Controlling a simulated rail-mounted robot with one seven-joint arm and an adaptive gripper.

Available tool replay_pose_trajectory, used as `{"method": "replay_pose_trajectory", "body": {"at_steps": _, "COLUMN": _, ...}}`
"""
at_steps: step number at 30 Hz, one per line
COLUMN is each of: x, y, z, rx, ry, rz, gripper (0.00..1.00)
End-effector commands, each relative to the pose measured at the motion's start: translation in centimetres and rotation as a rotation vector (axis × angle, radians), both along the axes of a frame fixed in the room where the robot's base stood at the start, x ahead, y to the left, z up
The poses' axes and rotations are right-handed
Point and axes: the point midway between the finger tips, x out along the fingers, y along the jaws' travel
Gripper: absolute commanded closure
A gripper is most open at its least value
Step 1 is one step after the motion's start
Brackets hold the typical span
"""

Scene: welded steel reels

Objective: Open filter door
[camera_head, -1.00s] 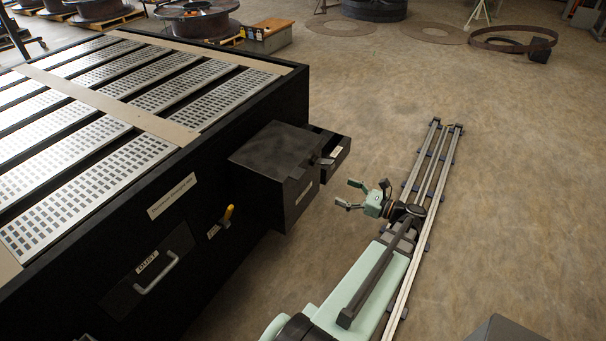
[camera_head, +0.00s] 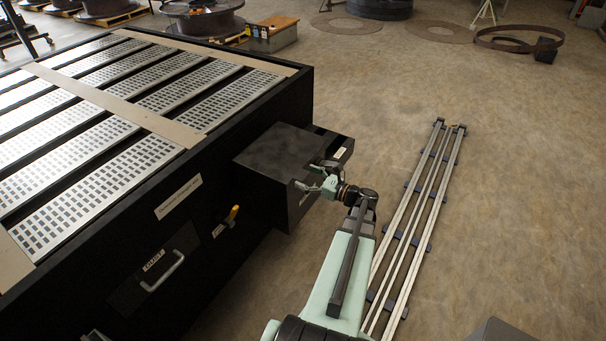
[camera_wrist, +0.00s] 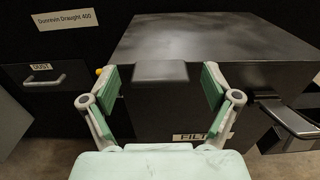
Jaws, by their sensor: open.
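The black filter box (camera_head: 275,150) juts from the side of the big black bench, and its front shows below my gripper. In the wrist view the front (camera_wrist: 180,122) carries a partly hidden label (camera_wrist: 195,137) reading "FILTE". A black block (camera_wrist: 160,85) with rounded corners stands out at the top middle of this front. My gripper (camera_head: 317,178) is open at the front upper edge of the box. In the wrist view its two green-padded fingers (camera_wrist: 162,88) lie on either side of the block, with gaps; I cannot tell the exact depth. The door looks shut.
A black drawer-like part (camera_head: 338,150) with a handle (camera_wrist: 290,120) stands right of the box. A dust drawer handle (camera_head: 163,272) and a yellow lever (camera_head: 233,214) are on the bench side at left. Rails (camera_head: 420,220) run along open floor at right.

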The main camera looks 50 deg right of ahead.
Motion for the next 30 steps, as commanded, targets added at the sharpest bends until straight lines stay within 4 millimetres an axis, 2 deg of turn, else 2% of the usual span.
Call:
{"method": "replay_pose_trajectory", "body": {"at_steps": 6, "x": 1.5, "y": 0.1, "z": 0.0, "rx": 0.000, "ry": 0.001, "rz": 0.001, "gripper": 0.12}}
{"method": "replay_pose_trajectory", "body": {"at_steps": 15, "x": 1.6, "y": 0.2, "z": 0.0, "rx": 0.000, "ry": 0.001, "rz": 0.000, "gripper": 0.12}}
{"method": "replay_pose_trajectory", "body": {"at_steps": 20, "x": 1.6, "y": 0.2, "z": 0.0, "rx": 0.000, "ry": 0.001, "rz": 0.000, "gripper": 0.69}}
{"method": "replay_pose_trajectory", "body": {"at_steps": 21, "x": 1.6, "y": 0.2, "z": 0.0, "rx": 0.000, "ry": 0.001, "rz": 0.000, "gripper": 0.83}}
{"method": "replay_pose_trajectory", "body": {"at_steps": 22, "x": 1.6, "y": 0.2, "z": 0.0, "rx": 0.001, "ry": 0.000, "rz": 0.000, "gripper": 0.94}}
{"method": "replay_pose_trajectory", "body": {"at_steps": 23, "x": 1.6, "y": 0.2, "z": 0.0, "rx": 0.000, "ry": 0.000, "rz": 0.000, "gripper": 1.00}}
{"method": "replay_pose_trajectory", "body": {"at_steps": 30, "x": 1.2, "y": -0.2, "z": 0.6, "rx": -0.001, "ry": 0.013, "rz": -0.008, "gripper": 1.00}}
